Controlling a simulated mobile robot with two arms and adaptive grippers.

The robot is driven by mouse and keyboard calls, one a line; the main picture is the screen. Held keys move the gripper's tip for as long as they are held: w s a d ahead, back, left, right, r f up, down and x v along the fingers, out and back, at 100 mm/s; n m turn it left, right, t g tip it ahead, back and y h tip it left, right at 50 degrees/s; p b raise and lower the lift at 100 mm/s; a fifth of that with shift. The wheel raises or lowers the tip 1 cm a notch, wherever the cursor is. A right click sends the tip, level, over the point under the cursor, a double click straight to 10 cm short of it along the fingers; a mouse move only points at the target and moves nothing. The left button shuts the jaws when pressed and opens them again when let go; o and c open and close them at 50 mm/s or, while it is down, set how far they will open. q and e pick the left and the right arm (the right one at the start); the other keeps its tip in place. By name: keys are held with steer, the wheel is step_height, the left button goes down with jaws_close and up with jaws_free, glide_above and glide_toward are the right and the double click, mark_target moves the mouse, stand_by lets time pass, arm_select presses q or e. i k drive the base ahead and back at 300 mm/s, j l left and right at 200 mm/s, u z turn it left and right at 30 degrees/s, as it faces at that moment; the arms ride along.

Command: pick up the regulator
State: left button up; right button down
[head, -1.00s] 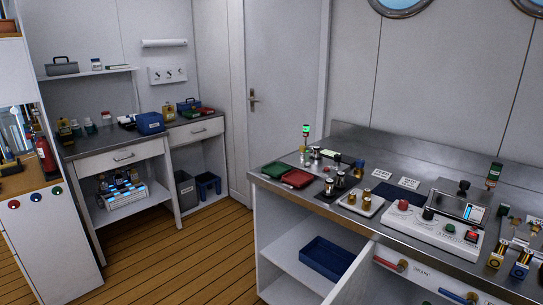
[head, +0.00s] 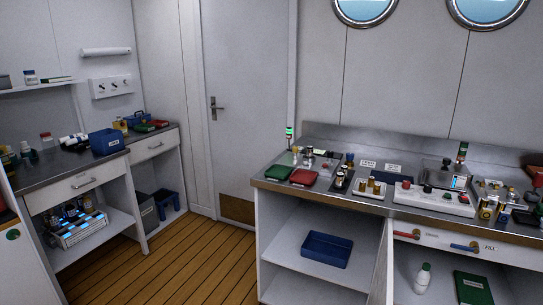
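Neither of my grippers shows in the head view. I cannot tell for certain which item is the regulator at this distance. Small brass-coloured fittings (head: 375,187) stand on a white tray (head: 357,194) on the right steel counter (head: 273,186). A dark tray (head: 338,186) with small metal parts lies just left of it. More small brass and dark fittings (head: 487,209) stand at the right end of the counter, right of a white control panel (head: 437,201). They are too small to make out in detail.
Below are a blue bin (head: 326,250), a white bottle (head: 422,278) and a green case (head: 473,289). A left bench (head: 75,178) holds a blue box (head: 107,141). The wooden floor (head: 190,258) between is clear.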

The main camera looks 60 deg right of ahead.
mark_target(310, 150)
steer(key=i+j+z, duration=0.1)
steer(key=i+z, duration=0.2)
steer(key=i, duration=0.15)
steer(key=i+j+z, duration=0.35)
steer(key=i+l+z, duration=0.1)
steer(key=i+z, duration=0.15)
steer(key=z, duration=0.2)
steer(key=i+z, duration=0.25)
steer(key=z, duration=0.2)
steer(key=i+z, duration=0.25)
steer(key=z, duration=0.2)
steer(key=i+j+z, duration=0.2)
steer(key=z, duration=0.25)
steer(key=i+j+z, duration=0.2)
steer(key=z, duration=0.25)
